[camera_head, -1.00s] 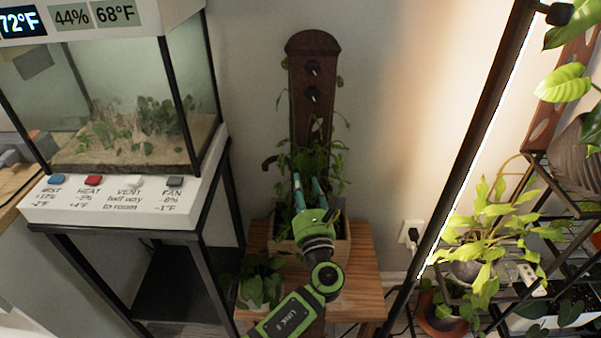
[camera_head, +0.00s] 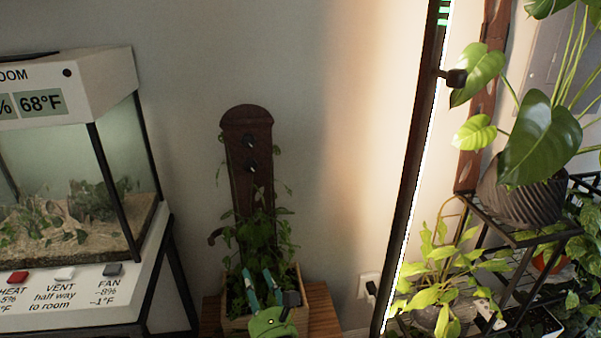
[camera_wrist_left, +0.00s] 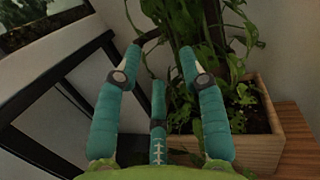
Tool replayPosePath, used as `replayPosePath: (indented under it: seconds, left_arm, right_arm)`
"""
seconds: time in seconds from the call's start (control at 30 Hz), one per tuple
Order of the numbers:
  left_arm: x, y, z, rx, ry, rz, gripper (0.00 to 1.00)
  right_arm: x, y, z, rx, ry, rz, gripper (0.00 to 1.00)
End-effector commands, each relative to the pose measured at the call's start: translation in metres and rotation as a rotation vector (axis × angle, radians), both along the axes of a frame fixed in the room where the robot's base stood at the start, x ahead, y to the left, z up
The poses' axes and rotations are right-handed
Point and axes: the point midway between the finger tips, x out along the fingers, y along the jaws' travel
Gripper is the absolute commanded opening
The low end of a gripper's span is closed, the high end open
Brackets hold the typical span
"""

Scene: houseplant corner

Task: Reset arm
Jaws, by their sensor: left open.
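My left gripper (camera_head: 257,273) shows at the bottom of the head view, in front of the wooden planter box (camera_head: 232,322) with its leafy climbing plant (camera_head: 262,232). Its teal fingers stand apart and empty, pointing up toward the plant. In the left wrist view the gripper (camera_wrist_left: 160,52) is open, with two long outer fingers and a shorter middle one. The planter box (camera_wrist_left: 262,150) and leaves lie just beyond and to the right of the fingers. Whether a finger touches a leaf I cannot tell. Most of the arm is below the picture. My right gripper is not in view.
A glass terrarium (camera_head: 75,190) on a black stand (camera_wrist_left: 55,110) is at the left. A tall dark brown board (camera_head: 247,165) rises behind the plant. A lit dark pole (camera_head: 411,180) and a plant rack (camera_head: 520,240) are at the right. Bare wall lies between.

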Motion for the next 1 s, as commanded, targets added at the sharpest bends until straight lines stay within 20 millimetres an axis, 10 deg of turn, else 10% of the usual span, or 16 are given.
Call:
replayPosePath:
  seconds: [0.4, 0.6, 1.0]
  left_arm:
    - [-0.134, 0.108, -0.136, -1.376, -0.093, 0.484, 0.41]
    - [-0.201, 0.104, -0.162, -1.870, -0.202, 0.806, 0.41]
    - [-0.273, 0.076, -0.156, -2.282, -0.304, 1.230, 0.41]
  right_arm:
    - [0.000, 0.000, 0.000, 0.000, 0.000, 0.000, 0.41]
    - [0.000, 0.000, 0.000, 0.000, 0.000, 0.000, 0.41]
    - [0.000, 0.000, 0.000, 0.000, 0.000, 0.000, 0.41]
